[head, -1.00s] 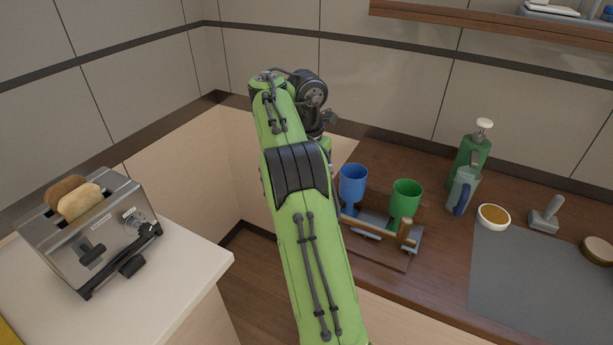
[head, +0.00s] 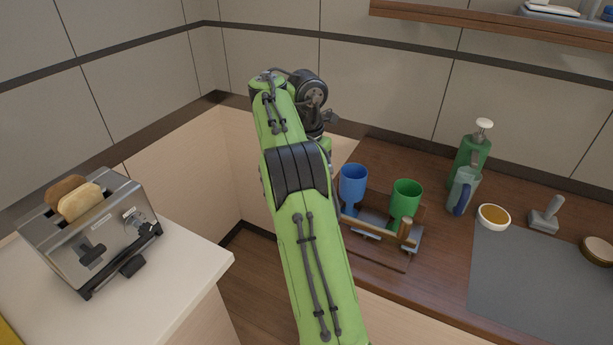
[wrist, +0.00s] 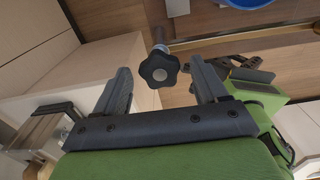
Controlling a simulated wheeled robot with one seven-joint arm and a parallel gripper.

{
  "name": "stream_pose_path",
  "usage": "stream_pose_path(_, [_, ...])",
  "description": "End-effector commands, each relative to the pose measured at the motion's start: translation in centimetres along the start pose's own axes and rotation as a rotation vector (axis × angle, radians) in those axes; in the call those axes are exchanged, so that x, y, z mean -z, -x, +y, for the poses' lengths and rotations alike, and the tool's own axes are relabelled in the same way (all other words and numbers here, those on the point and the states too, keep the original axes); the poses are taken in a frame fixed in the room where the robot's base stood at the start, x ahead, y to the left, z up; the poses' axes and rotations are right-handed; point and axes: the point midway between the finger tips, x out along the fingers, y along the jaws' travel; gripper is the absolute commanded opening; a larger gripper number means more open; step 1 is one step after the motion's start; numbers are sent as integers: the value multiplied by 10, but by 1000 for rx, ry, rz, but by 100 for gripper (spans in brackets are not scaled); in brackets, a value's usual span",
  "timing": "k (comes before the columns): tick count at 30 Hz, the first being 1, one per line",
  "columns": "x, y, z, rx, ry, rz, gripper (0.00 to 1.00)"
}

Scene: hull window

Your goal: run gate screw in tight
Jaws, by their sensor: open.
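The gate screw (wrist: 159,70) shows in the wrist view as a black lobed knob with a pale metal centre and a short metal shank behind it. My gripper (wrist: 160,66) is open, with one finger on each side of the knob. Gaps show between the knob and both fingers, so it is not gripped. In the head view my green arm hides the screw and most of the gripper. The wooden rack with a gate bar (head: 372,230) stands on the counter right of my arm, holding a blue cup (head: 352,181) and a green cup (head: 405,197).
A grey mat (head: 540,285) covers the counter's right. A toaster (head: 95,235) stands on the left counter. A gap separates the counters.

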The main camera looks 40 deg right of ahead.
Motion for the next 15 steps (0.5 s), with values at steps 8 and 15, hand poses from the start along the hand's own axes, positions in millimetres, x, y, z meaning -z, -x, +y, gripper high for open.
stream_pose_path(8, [0,54,0,-1,2,-2,72])
stream_pose_path(15, [0,112,0,0,1,-1,72])
